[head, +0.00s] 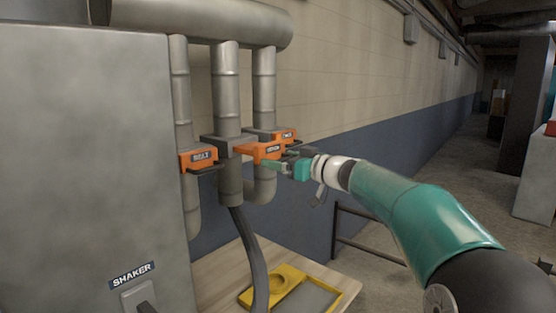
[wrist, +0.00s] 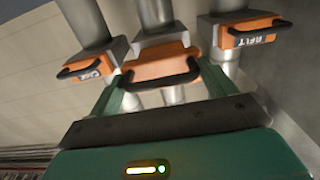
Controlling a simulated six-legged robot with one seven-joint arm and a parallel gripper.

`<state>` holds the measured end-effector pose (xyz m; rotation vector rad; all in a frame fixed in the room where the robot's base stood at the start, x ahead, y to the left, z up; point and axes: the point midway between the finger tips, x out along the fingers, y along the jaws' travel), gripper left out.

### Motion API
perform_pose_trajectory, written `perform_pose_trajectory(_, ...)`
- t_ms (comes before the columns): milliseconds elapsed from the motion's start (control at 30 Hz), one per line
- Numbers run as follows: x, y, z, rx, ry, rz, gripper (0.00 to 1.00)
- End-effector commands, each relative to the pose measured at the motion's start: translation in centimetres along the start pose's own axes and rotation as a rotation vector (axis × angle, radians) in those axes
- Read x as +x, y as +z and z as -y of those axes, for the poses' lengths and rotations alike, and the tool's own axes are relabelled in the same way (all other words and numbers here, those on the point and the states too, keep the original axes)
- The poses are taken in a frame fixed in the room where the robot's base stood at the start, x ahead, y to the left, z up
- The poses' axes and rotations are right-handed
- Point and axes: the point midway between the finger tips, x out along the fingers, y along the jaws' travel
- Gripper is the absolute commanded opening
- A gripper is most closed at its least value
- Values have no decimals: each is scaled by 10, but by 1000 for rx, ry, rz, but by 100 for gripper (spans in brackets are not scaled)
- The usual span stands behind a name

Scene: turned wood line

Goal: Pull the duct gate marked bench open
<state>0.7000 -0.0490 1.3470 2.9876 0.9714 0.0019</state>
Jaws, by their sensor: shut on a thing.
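The middle duct gate (head: 259,150) is an orange slide in a grey housing on the middle grey pipe. Its label is small and looks like BENCH. In the wrist view its orange plate (wrist: 158,63) stands out from the housing, with a black bar handle (wrist: 163,82) across its front. My gripper (head: 283,164) is at this handle; in the wrist view its green fingers (wrist: 160,84) are at the handle's two ends, shut on it. How far the slide is drawn out, I cannot tell.
The gate marked BELT (head: 203,157) is close on the left, and another orange gate (head: 285,134) is behind on the right. A grey cabinet (head: 90,150) marked SHAKER fills the left. Below are a yellow tray (head: 247,298) on a wooden bench (head: 207,280) and a dark hose (head: 250,255).

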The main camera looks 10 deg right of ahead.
Motion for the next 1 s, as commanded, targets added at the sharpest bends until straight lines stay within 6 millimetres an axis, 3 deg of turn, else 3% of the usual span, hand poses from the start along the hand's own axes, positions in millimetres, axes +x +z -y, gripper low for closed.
perform_pose_trajectory(133,-2,3,-2,3,0,6,42)
perform_pose_trajectory(167,-2,3,-2,2,0,6,89)
perform_pose_trajectory(233,-2,3,-2,2,0,6,99)
perform_pose_trajectory(633,-10,2,-1,1,1,4,99)
perform_pose_trajectory(767,-31,2,-2,0,4,5,99)
perform_pose_trajectory(1000,-84,2,-2,0,3,6,99)
